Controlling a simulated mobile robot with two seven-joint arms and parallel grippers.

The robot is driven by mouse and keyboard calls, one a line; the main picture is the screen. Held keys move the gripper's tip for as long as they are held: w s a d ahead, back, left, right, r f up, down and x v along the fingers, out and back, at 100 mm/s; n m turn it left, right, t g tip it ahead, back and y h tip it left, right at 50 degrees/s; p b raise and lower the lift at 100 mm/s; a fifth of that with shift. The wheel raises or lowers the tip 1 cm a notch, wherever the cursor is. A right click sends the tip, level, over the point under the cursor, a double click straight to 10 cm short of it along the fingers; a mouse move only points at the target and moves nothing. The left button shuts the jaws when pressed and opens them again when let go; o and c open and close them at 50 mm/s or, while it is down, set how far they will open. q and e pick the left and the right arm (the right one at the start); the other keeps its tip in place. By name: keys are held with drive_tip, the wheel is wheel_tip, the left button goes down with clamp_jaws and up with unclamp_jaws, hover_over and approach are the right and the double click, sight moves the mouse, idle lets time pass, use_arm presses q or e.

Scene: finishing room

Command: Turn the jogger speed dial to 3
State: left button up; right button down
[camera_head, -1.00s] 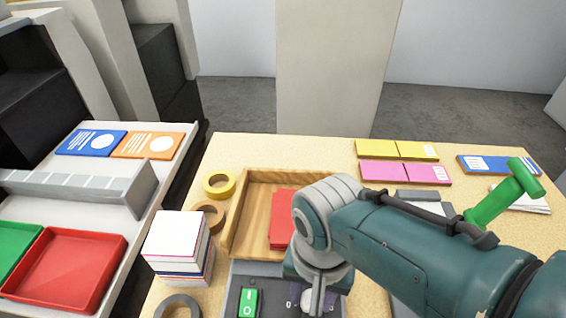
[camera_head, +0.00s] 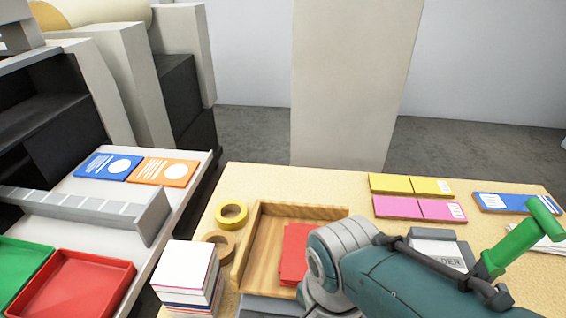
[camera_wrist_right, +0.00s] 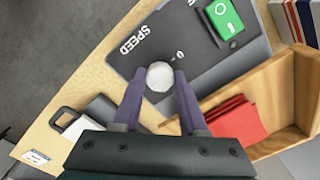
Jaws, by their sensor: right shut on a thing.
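The speed dial (camera_wrist_right: 160,77) is a pale round knob on the dark jogger panel (camera_wrist_right: 188,38), seen in the right wrist view. The word SPEED is printed beside it, with a small mark that looks like 0 near its rim. My right gripper (camera_wrist_right: 160,74) has its two purple fingers closed on opposite sides of the knob. The dial's pointer and other numbers cannot be made out. In the head view my right arm covers this area, and the panel is below the picture. My left gripper is not in view.
A green rocker switch (camera_wrist_right: 225,18) sits on the panel near the dial. A wooden tray (camera_head: 263,252) with red sheets (camera_head: 294,254) adjoins the jogger. Paper stack (camera_head: 187,277) and tape rolls (camera_head: 231,215) stand left. A green-handled tool (camera_head: 512,243) is at right.

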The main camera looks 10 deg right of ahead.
idle(0.3)
drive_tip(key=shift+c, duration=2.2)
unclamp_jaws()
wheel_tip(320, 180, up, 10)
drive_tip(key=p, duration=0.5)
